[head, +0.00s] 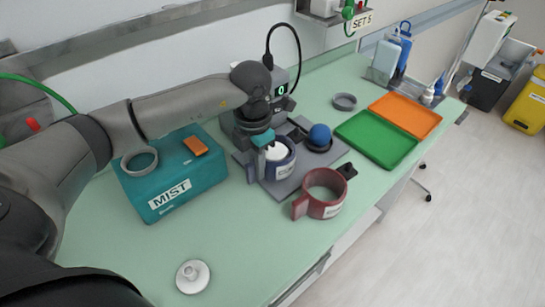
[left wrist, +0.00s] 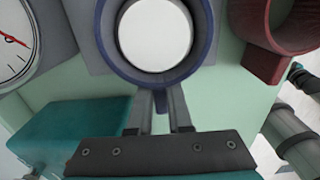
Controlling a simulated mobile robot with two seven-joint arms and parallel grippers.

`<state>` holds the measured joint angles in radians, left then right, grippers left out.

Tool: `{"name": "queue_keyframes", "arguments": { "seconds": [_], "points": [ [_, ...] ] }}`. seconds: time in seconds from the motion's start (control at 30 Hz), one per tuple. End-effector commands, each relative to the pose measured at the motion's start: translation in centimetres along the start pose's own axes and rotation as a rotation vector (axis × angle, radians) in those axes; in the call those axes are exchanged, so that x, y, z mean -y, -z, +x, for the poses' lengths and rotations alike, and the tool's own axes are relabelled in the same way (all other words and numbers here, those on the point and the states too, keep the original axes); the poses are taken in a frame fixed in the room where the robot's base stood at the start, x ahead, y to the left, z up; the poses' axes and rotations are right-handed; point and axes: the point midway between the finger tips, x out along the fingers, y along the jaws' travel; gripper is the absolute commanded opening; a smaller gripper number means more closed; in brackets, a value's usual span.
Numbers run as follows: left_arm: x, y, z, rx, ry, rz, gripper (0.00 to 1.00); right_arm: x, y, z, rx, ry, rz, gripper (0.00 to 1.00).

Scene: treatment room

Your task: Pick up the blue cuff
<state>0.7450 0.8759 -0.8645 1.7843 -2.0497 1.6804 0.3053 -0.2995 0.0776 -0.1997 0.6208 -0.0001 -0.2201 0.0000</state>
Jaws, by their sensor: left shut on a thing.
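The blue cuff (head: 290,163) is a dark blue ring with a label, around a white round thing (head: 277,152), on a grey base plate beside the monitor. In the left wrist view the cuff (left wrist: 107,38) fills the top middle, with a short tab pointing toward me. My left gripper (head: 261,160) comes down at the cuff's left side. In the left wrist view its fingers (left wrist: 161,100) are shut on that tab, one on each side. I cannot tell whether the cuff is clear of the plate. My right gripper is not in view.
A red cuff (head: 322,208) stands close in front. A blue ball (head: 320,136) sits in a holder to the right. A teal MIST box (head: 170,190) is left, under my arm. Green (head: 377,142) and orange (head: 405,113) trays lie further right. The front bench is mostly clear except a white knob (head: 192,276).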

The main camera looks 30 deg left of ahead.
Motion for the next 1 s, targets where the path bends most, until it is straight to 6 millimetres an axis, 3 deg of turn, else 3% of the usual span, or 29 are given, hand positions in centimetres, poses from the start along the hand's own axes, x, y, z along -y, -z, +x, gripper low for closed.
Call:
{"name": "queue_keyframes", "arguments": {
  "seconds": [0.37, 0.57, 0.77, 1.0],
  "points": [
    [0.0, -0.1, -0.1, 0.002, 0.000, 0.000, 0.00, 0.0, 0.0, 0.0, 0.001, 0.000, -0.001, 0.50],
    [-0.1, -0.1, -1.2, 0.005, -0.001, -0.001, 0.00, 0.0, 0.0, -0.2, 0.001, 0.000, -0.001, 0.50],
    [-0.1, -0.2, -4.3, 0.006, -0.002, 0.000, 0.00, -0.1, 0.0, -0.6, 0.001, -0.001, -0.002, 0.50],
    [-0.1, -0.2, -9.8, 0.008, -0.003, 0.000, 0.00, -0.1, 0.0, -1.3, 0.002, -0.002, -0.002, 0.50]
  ]
}}
